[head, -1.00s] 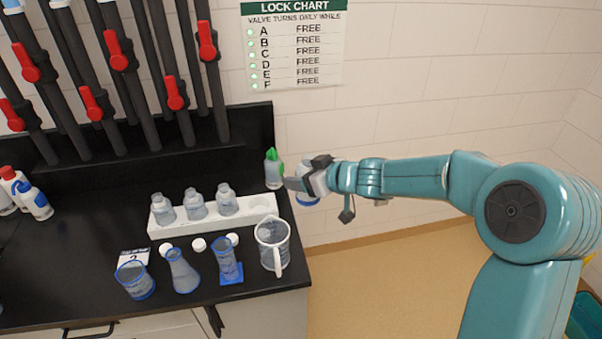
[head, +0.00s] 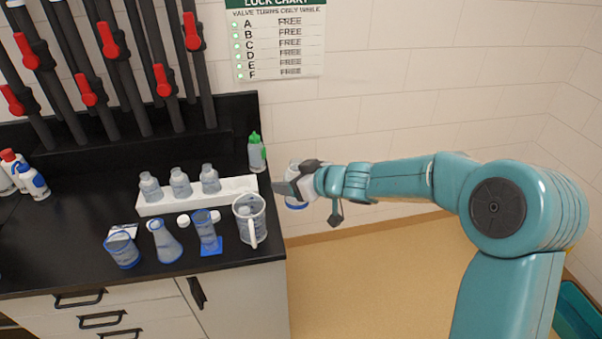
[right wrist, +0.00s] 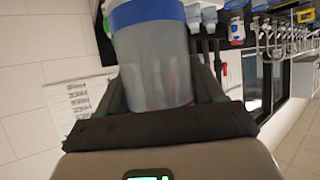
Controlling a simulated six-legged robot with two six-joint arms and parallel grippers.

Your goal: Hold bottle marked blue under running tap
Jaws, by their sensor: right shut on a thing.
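My right gripper (head: 290,187) is shut on a bottle in the head view, off the right end of the black bench. Most of that bottle is hidden behind the gripper; a blue band (head: 297,205) shows at its lower edge. In the right wrist view the held bottle (right wrist: 155,65) is large between the fingers, translucent grey with a blue band. The taps' dark pipes with red handles (head: 108,38) stand at the back left of the bench. I see no running water. My left gripper is not in view.
A white rack (head: 150,209) holds several small bottles. A jug (head: 250,220), beaker (head: 121,250), flask (head: 165,242) and cylinder (head: 206,230) stand in front. A green-capped bottle (head: 256,152) stands at the bench's back right.

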